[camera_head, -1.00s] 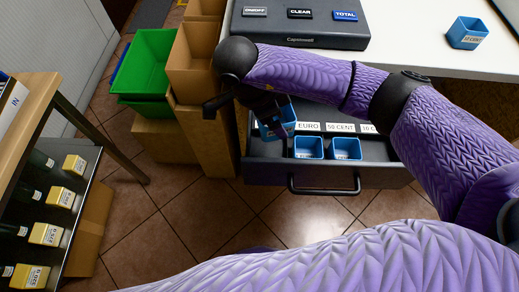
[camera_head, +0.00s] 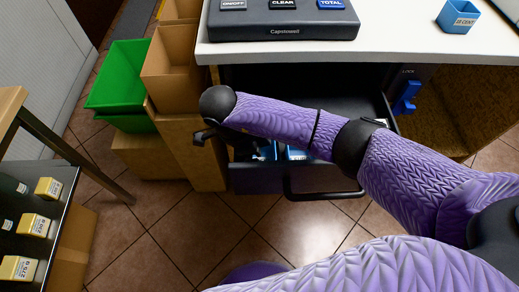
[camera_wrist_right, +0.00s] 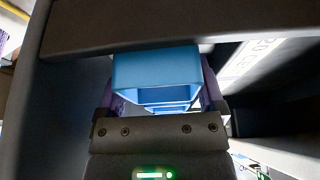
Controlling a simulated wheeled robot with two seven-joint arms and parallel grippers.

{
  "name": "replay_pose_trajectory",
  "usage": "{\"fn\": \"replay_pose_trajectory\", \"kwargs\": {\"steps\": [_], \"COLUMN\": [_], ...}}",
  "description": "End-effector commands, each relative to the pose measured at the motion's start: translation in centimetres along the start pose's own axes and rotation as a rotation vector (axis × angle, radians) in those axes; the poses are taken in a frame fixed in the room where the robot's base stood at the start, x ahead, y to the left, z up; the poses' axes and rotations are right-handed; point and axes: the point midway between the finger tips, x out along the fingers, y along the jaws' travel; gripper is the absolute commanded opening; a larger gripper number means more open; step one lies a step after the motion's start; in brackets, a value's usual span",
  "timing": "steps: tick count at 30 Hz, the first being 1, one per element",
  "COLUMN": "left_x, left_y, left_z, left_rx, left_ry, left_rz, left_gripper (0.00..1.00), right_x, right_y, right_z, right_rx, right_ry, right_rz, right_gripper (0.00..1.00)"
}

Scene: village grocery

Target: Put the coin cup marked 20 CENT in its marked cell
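My right gripper (camera_head: 222,142) is low at the left end of the open drawer (camera_head: 330,178). In the right wrist view a blue cup (camera_wrist_right: 157,72) sits between its fingers (camera_wrist_right: 158,95), which appear to touch both sides. That cup's label is not visible. More blue cups are in the drawer; one (camera_head: 297,153) shows partly below my arm. My arm hides most cells and their labels. Another blue cup (camera_head: 458,17) stands on the counter; its label ends in CENT, but the number is unclear. My left gripper is not in view.
The white counter (camera_head: 400,40) overhangs the drawer, with a dark register (camera_head: 285,22) on it. Cardboard boxes (camera_head: 172,70) and a green crate (camera_head: 121,75) stand left of the drawer.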

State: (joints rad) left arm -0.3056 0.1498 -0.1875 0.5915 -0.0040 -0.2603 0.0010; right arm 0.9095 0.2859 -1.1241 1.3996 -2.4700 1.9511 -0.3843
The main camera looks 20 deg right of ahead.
Motion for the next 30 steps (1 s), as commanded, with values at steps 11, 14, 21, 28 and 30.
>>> {"fn": "replay_pose_trajectory", "kwargs": {"steps": [11, 14, 21, 28, 30], "left_x": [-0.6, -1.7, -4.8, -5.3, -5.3], "left_y": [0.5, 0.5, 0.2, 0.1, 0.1], "left_z": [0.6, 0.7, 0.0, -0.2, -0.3], "left_rx": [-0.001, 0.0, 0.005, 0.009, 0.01], "left_ry": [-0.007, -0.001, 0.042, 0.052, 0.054], "left_rz": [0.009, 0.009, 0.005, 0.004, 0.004], "left_gripper": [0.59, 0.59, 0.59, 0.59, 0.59], "right_x": [-1.1, -3.9, -10.5, -12.3, -12.3], "right_y": [-0.1, -0.1, -0.1, 0.0, 0.0], "right_z": [-0.2, -0.3, -0.3, -0.1, -0.1], "right_rx": [0.0, 0.001, 0.001, 0.0, 0.0], "right_ry": [-0.001, -0.003, -0.001, 0.001, 0.001], "right_rz": [-0.002, -0.006, -0.006, -0.001, 0.0], "right_gripper": [1.0, 1.0, 1.0, 1.0, 1.0]}}
